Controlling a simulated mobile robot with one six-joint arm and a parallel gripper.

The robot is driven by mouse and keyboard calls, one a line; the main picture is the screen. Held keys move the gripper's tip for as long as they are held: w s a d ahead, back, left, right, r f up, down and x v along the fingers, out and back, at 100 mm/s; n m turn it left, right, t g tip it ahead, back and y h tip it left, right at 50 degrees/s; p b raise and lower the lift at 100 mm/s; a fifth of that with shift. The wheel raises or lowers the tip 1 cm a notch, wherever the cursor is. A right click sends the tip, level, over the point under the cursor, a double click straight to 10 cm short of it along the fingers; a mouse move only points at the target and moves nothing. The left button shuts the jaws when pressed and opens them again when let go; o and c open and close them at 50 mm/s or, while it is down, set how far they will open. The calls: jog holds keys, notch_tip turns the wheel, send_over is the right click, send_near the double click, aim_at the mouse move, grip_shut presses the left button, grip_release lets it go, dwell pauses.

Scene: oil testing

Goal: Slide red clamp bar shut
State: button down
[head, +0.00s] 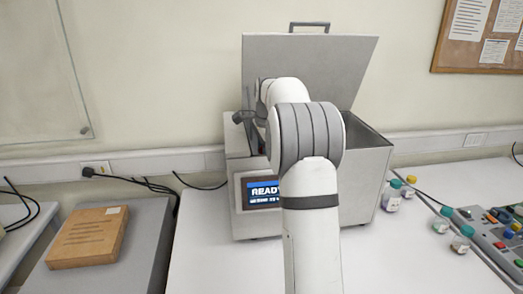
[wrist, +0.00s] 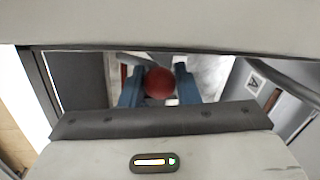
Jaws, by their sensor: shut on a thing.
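In the wrist view, my gripper (wrist: 159,92) has its two blue fingers on either side of a round red knob (wrist: 159,82), and it is shut on it. The knob appears to be the end of the red clamp bar; the rest of the bar is hidden or too small to make out. In the head view, a grey machine (head: 366,160) stands on the bench with its lid (head: 310,65) raised. My arm reaches over its left part and hides the place where my gripper holds the knob.
The machine's screen (head: 262,193) reads READY. Small capped bottles (head: 392,195) and a control panel (head: 505,235) lie to the right. A brown box (head: 88,237) rests on a grey surface at left. The white bench (head: 205,255) is clear in front of the machine at left.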

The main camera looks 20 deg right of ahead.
jog(key=shift+w+d+r, duration=0.1)
jog(key=shift+r, duration=0.1)
jog(key=c, duration=1.1)
grip_release()
jog(key=shift+w+f, duration=0.15)
jog(key=shift+c, duration=0.2)
jog(key=r, duration=0.2)
jog(key=s+r, duration=0.1)
jog(key=r, duration=0.4)
jog(key=shift+s+r+b, duration=0.35)
jog(key=shift+b, duration=0.05)
